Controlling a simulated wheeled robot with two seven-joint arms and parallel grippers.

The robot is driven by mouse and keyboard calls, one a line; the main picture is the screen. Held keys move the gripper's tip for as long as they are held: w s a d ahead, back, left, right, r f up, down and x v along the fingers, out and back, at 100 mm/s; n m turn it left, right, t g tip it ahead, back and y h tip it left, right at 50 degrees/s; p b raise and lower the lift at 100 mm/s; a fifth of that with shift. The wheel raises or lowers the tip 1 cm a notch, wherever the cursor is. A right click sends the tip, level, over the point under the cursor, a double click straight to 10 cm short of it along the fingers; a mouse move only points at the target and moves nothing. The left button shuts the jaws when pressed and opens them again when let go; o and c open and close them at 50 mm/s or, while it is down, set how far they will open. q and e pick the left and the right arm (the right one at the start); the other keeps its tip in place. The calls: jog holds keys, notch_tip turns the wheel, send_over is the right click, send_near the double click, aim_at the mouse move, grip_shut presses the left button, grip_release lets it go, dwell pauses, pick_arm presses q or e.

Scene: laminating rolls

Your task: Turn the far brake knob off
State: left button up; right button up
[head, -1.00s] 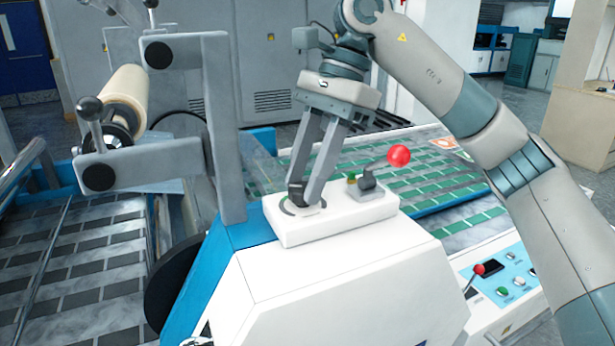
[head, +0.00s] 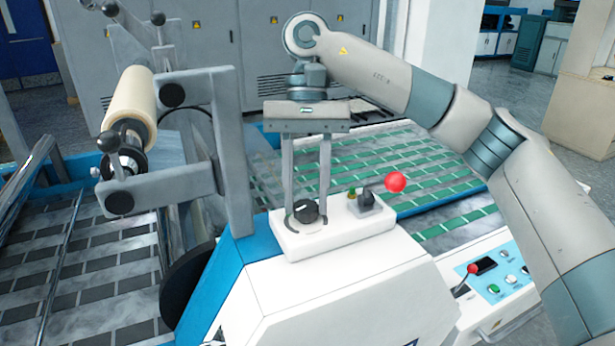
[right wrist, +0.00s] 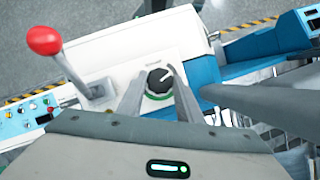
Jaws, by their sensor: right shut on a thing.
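A black round knob (head: 307,210) sits on the white box on top of the machine. In the right wrist view the knob (right wrist: 159,81) shows a white pointer mark slanting to the upper right and a green and white ring around its base. My right gripper (head: 306,217) comes down from above, with one finger on each side of the knob, and is shut on it. Its fingertips are close to the box's top. My left gripper is not in view.
A red ball-ended lever (head: 396,182) stands just right of the knob. A grey bracket (head: 235,150) with a cream roll (head: 135,95) stands to the left. A control panel (head: 500,280) with a smaller red-tipped lever is at the lower right.

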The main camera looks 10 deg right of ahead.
jog(key=n, duration=0.1)
jog(key=n+h+p, duration=0.1)
jog(key=n+p, duration=0.1)
jog(key=shift+a+r, duration=0.15)
jog(key=shift+r, duration=0.1)
jog(key=shift+f+n+h+p, duration=0.15)
jog(key=shift+n+h+p, duration=0.45)
jog(key=shift+n, duration=0.5)
jog(key=o, duration=1)
jog(key=shift+f, duration=0.1)
jog(key=shift+o, duration=0.2)
